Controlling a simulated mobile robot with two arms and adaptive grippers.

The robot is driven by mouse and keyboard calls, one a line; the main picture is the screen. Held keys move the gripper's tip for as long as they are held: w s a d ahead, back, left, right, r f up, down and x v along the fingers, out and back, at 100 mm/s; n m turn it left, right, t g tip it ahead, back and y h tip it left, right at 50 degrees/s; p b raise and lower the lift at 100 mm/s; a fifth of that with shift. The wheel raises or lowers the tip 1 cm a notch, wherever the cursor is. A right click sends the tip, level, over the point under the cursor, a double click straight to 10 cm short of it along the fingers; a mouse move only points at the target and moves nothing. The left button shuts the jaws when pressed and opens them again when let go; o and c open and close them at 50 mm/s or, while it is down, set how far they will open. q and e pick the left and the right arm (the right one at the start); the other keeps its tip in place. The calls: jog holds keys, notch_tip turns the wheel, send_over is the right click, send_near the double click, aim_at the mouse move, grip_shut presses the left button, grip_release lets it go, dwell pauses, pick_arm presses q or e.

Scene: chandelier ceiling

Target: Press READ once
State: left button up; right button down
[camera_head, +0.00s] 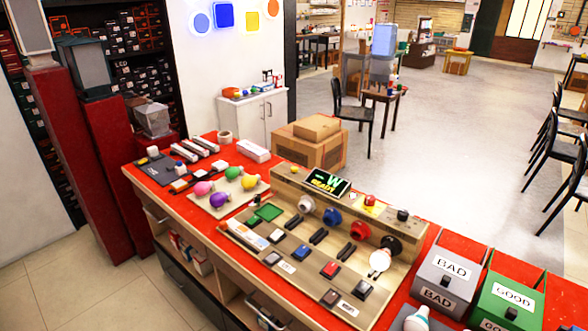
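A wooden test console (400,278) stands on the red-topped counter. Its small black display (327,182) shows a W and the word READY. Several dark push buttons sit on its sloped face, including one with a red top (330,270) and grey ones such as the lower right button (362,289). Small white labels (347,309) lie beside some buttons; the print is too small to tell which is READ. White, blue, red and black sockets line the back, and a white bulb (379,261) sits at the black one. Neither gripper is in view.
A grey BAD bin (448,270) and a green GOOD bin (508,300) stand right of the console. Another bulb (416,320) is at the bottom edge. Coloured bulbs lie on a pale tray (222,211) at left. Cardboard boxes (309,145) stand behind.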

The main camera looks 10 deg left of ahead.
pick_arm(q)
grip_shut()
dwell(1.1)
